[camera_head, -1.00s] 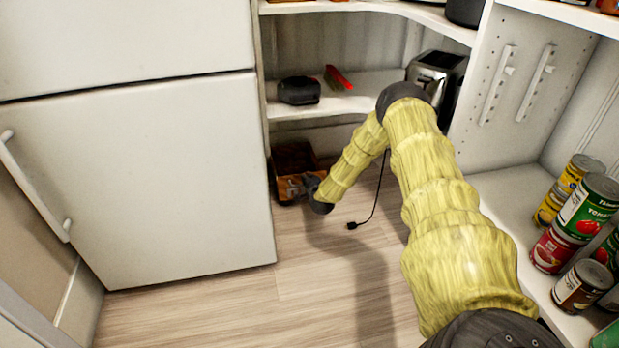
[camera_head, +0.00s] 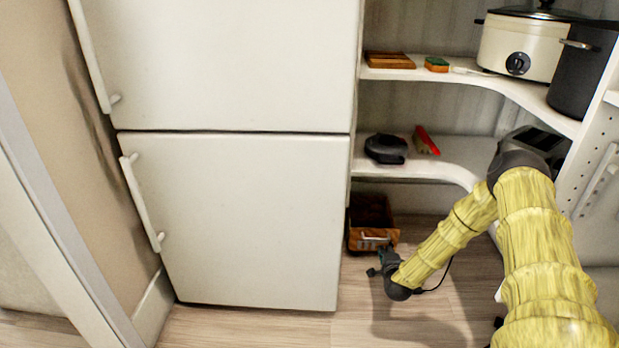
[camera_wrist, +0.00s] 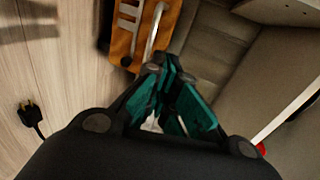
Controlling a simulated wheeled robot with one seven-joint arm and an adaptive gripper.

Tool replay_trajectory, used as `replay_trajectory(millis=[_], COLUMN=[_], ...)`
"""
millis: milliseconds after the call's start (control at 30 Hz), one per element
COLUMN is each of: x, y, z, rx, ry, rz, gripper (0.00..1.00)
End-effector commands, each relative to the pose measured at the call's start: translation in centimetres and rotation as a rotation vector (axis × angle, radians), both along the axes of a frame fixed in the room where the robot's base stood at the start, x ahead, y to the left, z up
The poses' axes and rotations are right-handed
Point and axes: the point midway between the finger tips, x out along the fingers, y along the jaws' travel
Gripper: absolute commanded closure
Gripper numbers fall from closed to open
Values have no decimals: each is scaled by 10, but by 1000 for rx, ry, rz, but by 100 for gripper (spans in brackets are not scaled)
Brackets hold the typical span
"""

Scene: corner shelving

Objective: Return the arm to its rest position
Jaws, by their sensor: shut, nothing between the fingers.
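My yellow-sleeved arm (camera_head: 545,240) reaches from the lower right of the head view, bends at a dark elbow and slopes down to the left. My gripper (camera_head: 374,270) is low over the floor, just in front of an orange-brown box (camera_head: 362,242) under the corner shelves. In the wrist view my gripper (camera_wrist: 165,64) shows its green fingers shut with nothing held. The box (camera_wrist: 128,42), with metal bars on it, lies just beyond the fingertips; I cannot tell whether they touch.
A white fridge (camera_head: 240,215) stands left of the box. Shelves (camera_head: 440,170) carry a dark appliance (camera_head: 386,149), a red-handled brush (camera_head: 425,140) and a toaster. A cooker (camera_head: 525,45) and dark pot (camera_head: 585,75) stand above. A plug (camera_wrist: 31,116) lies on the floor.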

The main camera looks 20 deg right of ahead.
Motion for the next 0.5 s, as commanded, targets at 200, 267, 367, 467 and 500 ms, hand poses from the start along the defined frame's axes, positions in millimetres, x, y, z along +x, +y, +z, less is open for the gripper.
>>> replay_trajectory(millis=[200,267,367,467,500], x=[-3,-8,-24,-49,-60], y=[17,36,78,124,141], z=[-7,-14,-31,-50,-57], rx=[-20,-45,-109,-193,-228], ry=[39,85,193,318,365], rz=[39,84,197,338,395], gripper=[100,100,100,100,100])
